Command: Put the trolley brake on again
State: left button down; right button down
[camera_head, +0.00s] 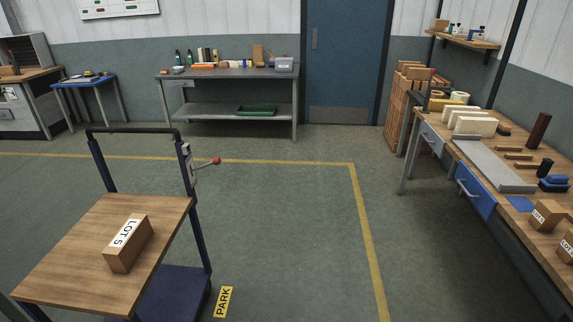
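The trolley (160,217) stands at the lower left, with a wooden top, a dark blue lower deck and a dark push handle (133,130) at its far side. The lever sticks out to the right, nearly level and slightly raised. A brown box marked LOT 5 (129,243) lies on the trolley top. Neither of my grippers shows in the head view.
A yellow PARK sign (223,302) lies on the floor beside the trolley. Yellow lines (366,235) mark the floor. A workbench (425,150) with boxes and tools stands along the right. A grey bench (230,74) stands at the back. The floor right of the trolley is clear.

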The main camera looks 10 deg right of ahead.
aim_at(217, 160)
jog(key=z, duration=0.1)
jog(key=k, duration=0.25)
jog(key=z, duration=0.55)
jog(key=i, duration=1.9)
jog(key=u, duration=1.4)
jog(key=i, duration=0.4)
jog(key=u, duration=0.35)
